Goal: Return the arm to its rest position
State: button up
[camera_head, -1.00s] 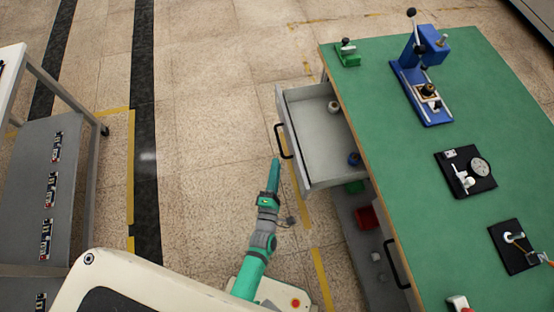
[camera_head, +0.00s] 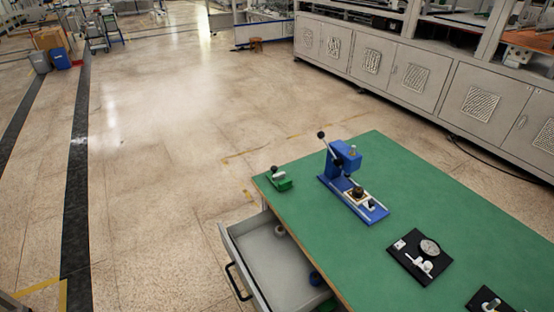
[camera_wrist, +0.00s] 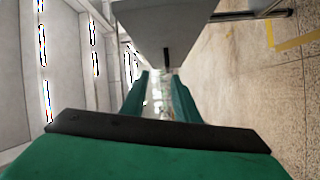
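My gripper (camera_wrist: 159,88) shows in the wrist view. Its two green fingers stand apart with a gap between them, and nothing is visible between the tips. The gripper and the arm are out of the head view, so the arm's pose cannot be told from there. In the wrist view, a grey block-shaped surface (camera_wrist: 165,30) lies beyond the fingers at the top; I cannot tell what it is.
A green-topped workbench (camera_head: 330,240) fills the lower right of the head view, with an open drawer (camera_head: 228,240) at its left side. Open floor (camera_head: 170,170) lies left.

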jog(key=s+d+r+m+g, duration=0.1)
jog(key=s+d+r+m, duration=0.4)
jog(key=s+r+m, duration=0.2)
jog(key=s+d+r+m+g+h, duration=0.1)
jog(key=s+d+r+m, duration=0.4)
jog(key=s+r+m, duration=0.2)
jog(key=s+m, duration=0.2)
jog(key=s, duration=0.2)
jog(key=shift+d+r+g, duration=0.35)
jog(key=shift+g, duration=0.05)
